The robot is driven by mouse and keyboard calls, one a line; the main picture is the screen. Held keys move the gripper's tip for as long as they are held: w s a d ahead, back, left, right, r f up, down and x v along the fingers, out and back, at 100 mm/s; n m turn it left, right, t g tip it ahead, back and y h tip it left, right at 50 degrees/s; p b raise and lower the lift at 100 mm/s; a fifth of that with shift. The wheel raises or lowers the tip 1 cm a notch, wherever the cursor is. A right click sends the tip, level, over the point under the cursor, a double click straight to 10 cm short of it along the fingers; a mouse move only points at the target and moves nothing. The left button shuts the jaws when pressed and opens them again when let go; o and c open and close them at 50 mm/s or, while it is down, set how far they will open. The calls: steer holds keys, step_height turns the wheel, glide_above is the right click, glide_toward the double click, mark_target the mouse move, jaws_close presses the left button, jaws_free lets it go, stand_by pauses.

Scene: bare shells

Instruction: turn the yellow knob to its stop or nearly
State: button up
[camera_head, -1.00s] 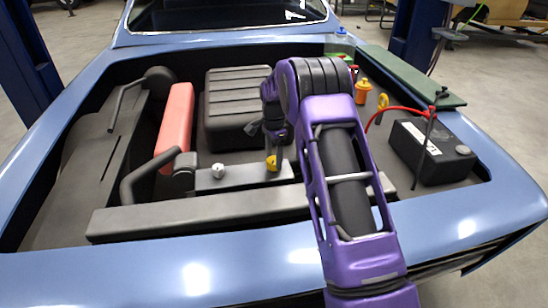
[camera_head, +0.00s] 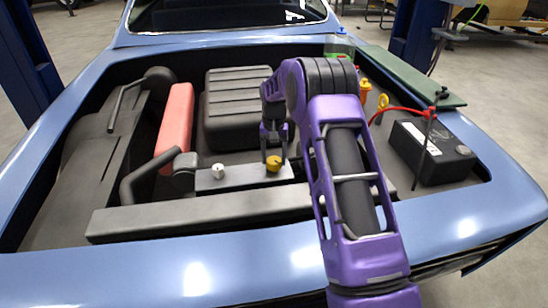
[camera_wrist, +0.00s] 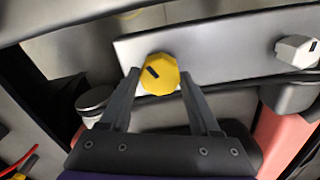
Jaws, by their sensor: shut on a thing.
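The yellow knob (camera_head: 273,164) sits on the right part of a grey panel (camera_head: 243,178) in the engine bay. In the wrist view the faceted yellow knob (camera_wrist: 162,74) shows a short dark mark left of its middle. My gripper (camera_wrist: 160,78) has one finger on each side of the knob and is shut on it. In the head view my gripper (camera_head: 273,158) points down over the knob, its fingers at the knob's sides. The knob's far side is hidden.
A white knob (camera_head: 218,170) is on the same panel to the left, and a grey bar (camera_head: 200,217) runs in front. A red cover (camera_head: 176,122) and a black ribbed box (camera_head: 236,105) stand behind. A black battery (camera_head: 432,152) with a red cable is at right.

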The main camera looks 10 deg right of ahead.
mark_target(274, 160)
steer(key=n, duration=1.2)
steer(key=shift+p, duration=0.3)
stand_by(0.4)
steer(key=o, duration=1.4)
steer(key=shift+r, duration=0.1)
step_height(274, 160, up, 17)
steer(key=shift+r+p, duration=0.15)
steer(key=shift+p, duration=0.3)
